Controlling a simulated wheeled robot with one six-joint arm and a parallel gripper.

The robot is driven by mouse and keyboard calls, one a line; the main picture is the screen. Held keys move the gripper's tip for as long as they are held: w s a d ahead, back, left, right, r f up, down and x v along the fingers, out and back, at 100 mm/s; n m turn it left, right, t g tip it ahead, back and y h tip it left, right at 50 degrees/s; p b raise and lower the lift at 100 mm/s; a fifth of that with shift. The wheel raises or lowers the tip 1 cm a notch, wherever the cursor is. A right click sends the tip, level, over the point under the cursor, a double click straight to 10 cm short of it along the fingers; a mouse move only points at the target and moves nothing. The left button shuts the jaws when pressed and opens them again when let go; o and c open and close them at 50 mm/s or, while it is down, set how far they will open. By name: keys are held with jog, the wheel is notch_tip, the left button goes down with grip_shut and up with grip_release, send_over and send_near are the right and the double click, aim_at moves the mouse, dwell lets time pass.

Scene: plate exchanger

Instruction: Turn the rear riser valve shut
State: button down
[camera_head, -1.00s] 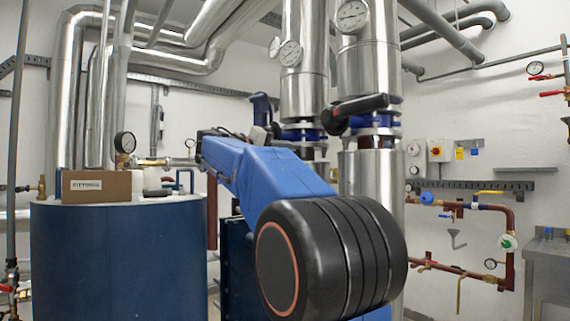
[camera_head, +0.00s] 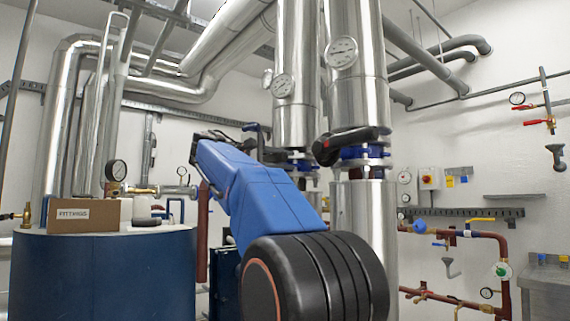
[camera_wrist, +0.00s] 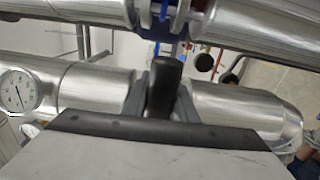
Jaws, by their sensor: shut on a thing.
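The rear riser (camera_head: 295,114) is the left of two shiny vertical pipes in the head view, with a blue valve body (camera_head: 300,157) between its flanges. My gripper (camera_wrist: 161,104) is shut on a black valve handle (camera_wrist: 165,73), one finger on each side of it in the wrist view. The handle stands out from the gap between two silver pipe sections, which I take for the rear riser. In the head view my blue arm hides most of the gripper and the handle, so the handle's exact angle is unclear.
The front riser (camera_head: 360,95) stands close on the right, its black lever (camera_head: 352,144) sticking out sideways near my arm. A blue tank (camera_head: 100,275) with a fittings box (camera_head: 88,215) stands at left. Red pipework (camera_head: 465,236) runs along the right wall.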

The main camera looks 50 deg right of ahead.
jog(key=shift+r, duration=0.25)
jog(key=c, duration=1.5)
grip_release()
jog(key=shift+o, duration=0.3)
jog(key=shift+f, duration=0.1)
jog(key=v, duration=1.7)
jog(key=shift+a, duration=0.25)
jog(key=shift+f, duration=0.1)
